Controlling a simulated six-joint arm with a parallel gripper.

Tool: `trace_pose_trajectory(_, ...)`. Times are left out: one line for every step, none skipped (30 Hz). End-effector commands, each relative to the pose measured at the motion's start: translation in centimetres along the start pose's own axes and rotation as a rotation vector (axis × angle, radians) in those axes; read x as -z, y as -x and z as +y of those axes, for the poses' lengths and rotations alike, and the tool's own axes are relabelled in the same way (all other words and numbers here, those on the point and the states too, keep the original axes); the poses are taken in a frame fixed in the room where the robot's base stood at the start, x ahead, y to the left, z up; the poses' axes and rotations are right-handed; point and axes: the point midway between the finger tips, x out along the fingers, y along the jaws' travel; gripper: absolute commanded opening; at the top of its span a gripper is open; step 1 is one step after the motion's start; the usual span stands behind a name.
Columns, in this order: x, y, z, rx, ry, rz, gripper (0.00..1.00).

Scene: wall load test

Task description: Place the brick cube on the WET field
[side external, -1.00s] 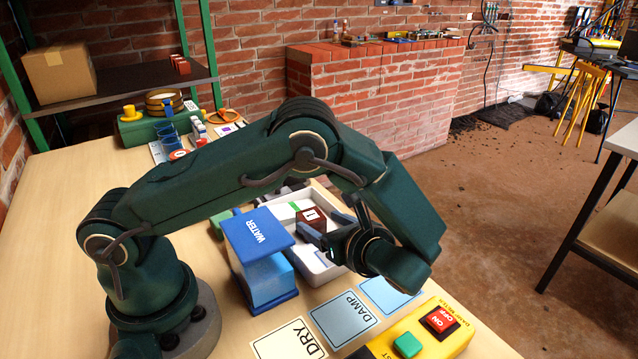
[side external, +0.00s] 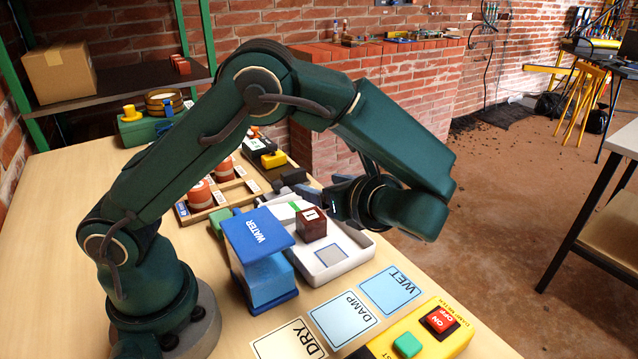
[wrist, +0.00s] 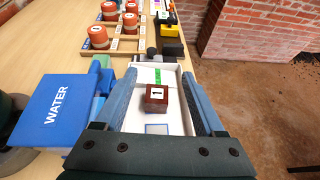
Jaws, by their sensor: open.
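The brick cube (side external: 312,226) is dark red-brown with a white "1" label. It is at the white tray (side external: 342,265), behind a grey square pad, and also shows in the wrist view (wrist: 156,98). The WET field (side external: 391,289) is a bare light-blue square in front of the tray, at the right end of a row. My gripper (side external: 325,197) is open and empty, above and behind the cube. In the wrist view its blue fingers (wrist: 159,76) stand wide apart, with the cube seen between them and clear of both.
The DAMP (side external: 343,318) and DRY (side external: 290,343) fields lie left of WET. A blue WATER container (side external: 262,255) stands left of the tray. A yellow switch box (side external: 425,335) sits in front. Orange weights (side external: 200,194) stand in a wooden rack behind.

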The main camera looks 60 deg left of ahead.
Motion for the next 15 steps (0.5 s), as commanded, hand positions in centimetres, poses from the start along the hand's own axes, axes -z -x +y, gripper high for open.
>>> trace_pose_trajectory(0.2, -0.8, 0.5, -0.05, 0.038, 0.046, 0.71)
trace_pose_trajectory(0.3, -1.2, 0.8, -0.08, 0.062, 0.074, 0.71)
trace_pose_trajectory(0.5, -1.6, 1.2, -0.117, 0.095, 0.113, 0.71)
trace_pose_trajectory(0.6, -1.9, 1.4, -0.145, 0.121, 0.141, 0.71)
trace_pose_trajectory(0.7, -2.2, 1.7, -0.175, 0.15, 0.171, 0.71)
trace_pose_trajectory(0.9, -2.5, 2.0, -0.214, 0.191, 0.212, 0.71)
trace_pose_trajectory(1.0, -2.8, 2.3, -0.245, 0.221, 0.242, 0.71)
trace_pose_trajectory(1.1, -3.0, 2.5, -0.274, 0.255, 0.273, 0.71)
trace_pose_trajectory(1.3, -3.2, 2.8, -0.317, 0.302, 0.314, 0.71)
trace_pose_trajectory(1.4, -3.3, 3.0, -0.347, 0.338, 0.346, 0.71)
trace_pose_trajectory(1.5, -3.5, 3.1, -0.38, 0.379, 0.378, 0.71)
trace_pose_trajectory(1.6, -3.6, 3.3, -0.425, 0.437, 0.423, 0.71)
trace_pose_trajectory(1.7, -3.7, 3.4, -0.46, 0.486, 0.457, 0.71)
trace_pose_trajectory(1.7, -3.8, 3.4, -0.497, 0.539, 0.494, 0.71)
trace_pose_trajectory(1.7, -3.9, 3.4, -0.546, 0.614, 0.543, 0.71)
